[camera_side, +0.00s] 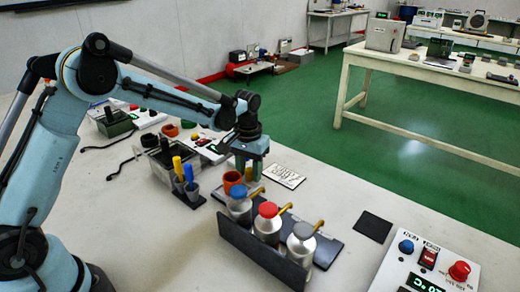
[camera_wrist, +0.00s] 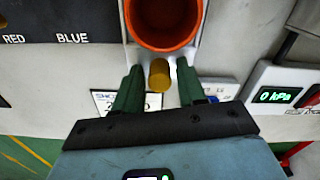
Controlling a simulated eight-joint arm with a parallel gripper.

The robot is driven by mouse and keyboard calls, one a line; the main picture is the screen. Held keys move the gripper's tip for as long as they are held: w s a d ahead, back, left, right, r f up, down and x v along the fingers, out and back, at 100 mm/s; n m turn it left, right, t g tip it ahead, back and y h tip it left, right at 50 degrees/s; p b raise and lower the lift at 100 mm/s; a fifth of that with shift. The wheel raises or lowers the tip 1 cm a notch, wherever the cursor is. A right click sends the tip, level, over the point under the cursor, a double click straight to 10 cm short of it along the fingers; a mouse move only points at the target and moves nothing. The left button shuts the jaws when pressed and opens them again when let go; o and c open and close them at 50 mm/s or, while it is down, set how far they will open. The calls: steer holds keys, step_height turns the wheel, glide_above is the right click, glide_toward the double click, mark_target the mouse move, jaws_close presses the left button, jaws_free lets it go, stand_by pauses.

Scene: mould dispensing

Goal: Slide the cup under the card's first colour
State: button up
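The orange cup (camera_side: 232,181) stands just left of the blue-capped bottle (camera_side: 239,203); the red-capped bottle (camera_side: 267,226) and grey-capped bottle (camera_side: 300,246) follow to the right. In the wrist view the cup (camera_wrist: 162,22) is open-topped, beside the BLUE end of a dark strip marked RED and BLUE (camera_wrist: 50,30). My gripper (camera_wrist: 160,72) has its green fingers on both sides of a brown-yellow post (camera_wrist: 159,75) by the cup, with gaps showing. The white card (camera_side: 284,176) lies right of my gripper (camera_side: 250,176); its writing is unreadable there and partly hidden in the wrist view.
A dark upright panel (camera_side: 255,255) runs along the near side of the bottles. A rack with yellow- and blue-handled tools (camera_side: 186,190) stands left of the cup. A control box (camera_side: 425,268) and black pad (camera_side: 373,226) are at right. The table around the card is clear.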

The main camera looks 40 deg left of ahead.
jaws_close()
steer(key=shift+d, duration=0.1)
steer(key=d, duration=1.7)
steer(key=shift+d, duration=0.2)
steer(key=shift+o, duration=1.2)
jaws_free()
steer(key=shift+r, duration=0.1)
step_height(320, 180, up, 12)
